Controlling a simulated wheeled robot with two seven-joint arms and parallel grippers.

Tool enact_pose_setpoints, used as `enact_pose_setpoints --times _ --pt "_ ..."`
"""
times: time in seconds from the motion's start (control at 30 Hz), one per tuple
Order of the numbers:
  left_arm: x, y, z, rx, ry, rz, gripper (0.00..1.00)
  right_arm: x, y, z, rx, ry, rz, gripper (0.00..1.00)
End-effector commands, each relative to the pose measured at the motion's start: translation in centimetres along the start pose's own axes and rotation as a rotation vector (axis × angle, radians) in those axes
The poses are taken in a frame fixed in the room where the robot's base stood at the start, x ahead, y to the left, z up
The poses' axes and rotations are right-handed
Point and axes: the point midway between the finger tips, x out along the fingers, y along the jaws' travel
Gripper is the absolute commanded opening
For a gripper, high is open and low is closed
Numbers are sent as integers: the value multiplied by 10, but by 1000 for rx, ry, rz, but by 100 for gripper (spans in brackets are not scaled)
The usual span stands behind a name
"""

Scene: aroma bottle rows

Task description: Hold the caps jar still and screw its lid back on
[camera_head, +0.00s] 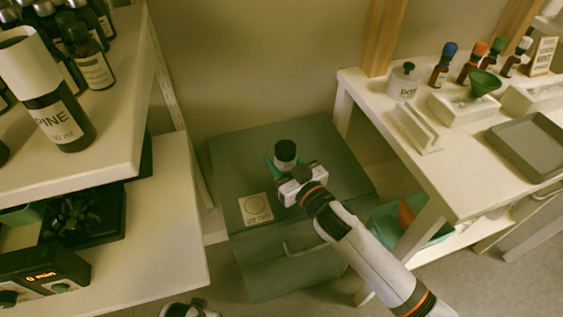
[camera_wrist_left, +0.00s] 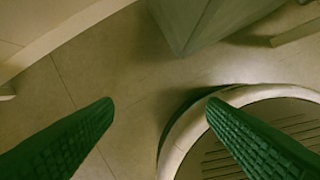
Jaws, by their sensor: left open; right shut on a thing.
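The caps jar (camera_head: 286,162) stands on the grey-green cabinet top, a small pale jar with a black lid (camera_head: 286,150) on top. Whether the lid is screwed tight cannot be told. My right gripper (camera_head: 280,167) reaches in from the lower right and is shut on the jar, its fingers partly hiding the body. My left gripper shows in the left wrist view (camera_wrist_left: 160,102) with its green fingers wide apart and nothing between them. It is over the floor, away from the jar.
The grey-green cabinet (camera_head: 235,155) carries a card (camera_head: 256,208) with an empty circle. A left shelf holds a PINE bottle (camera_head: 62,122) and several dark bottles. A right table (camera_head: 470,200) holds droppers, a green funnel (camera_head: 484,83) and a grey tray (camera_head: 530,145).

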Motion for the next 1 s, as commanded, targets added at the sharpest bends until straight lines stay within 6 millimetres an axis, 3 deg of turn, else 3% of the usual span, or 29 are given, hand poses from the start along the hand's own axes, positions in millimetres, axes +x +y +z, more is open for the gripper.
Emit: enact_pose_setpoints --times 0.5,0.53,0.63,0.67,1.0 --pt "-8 0 4 -1 -4 1 66 0 0 -6 1 -2 0 0" --pt "-9 0 5 -1 -5 1 66 0 0 -7 1 -2 0 45" --pt "-10 0 5 -1 -7 1 66 0 0 -6 1 -2 0 61" --pt "-10 0 5 -1 -7 1 66 0 0 -6 1 -2 0 65" --pt "-10 0 5 -1 -7 1 66 0 0 -4 0 -2 1 65"
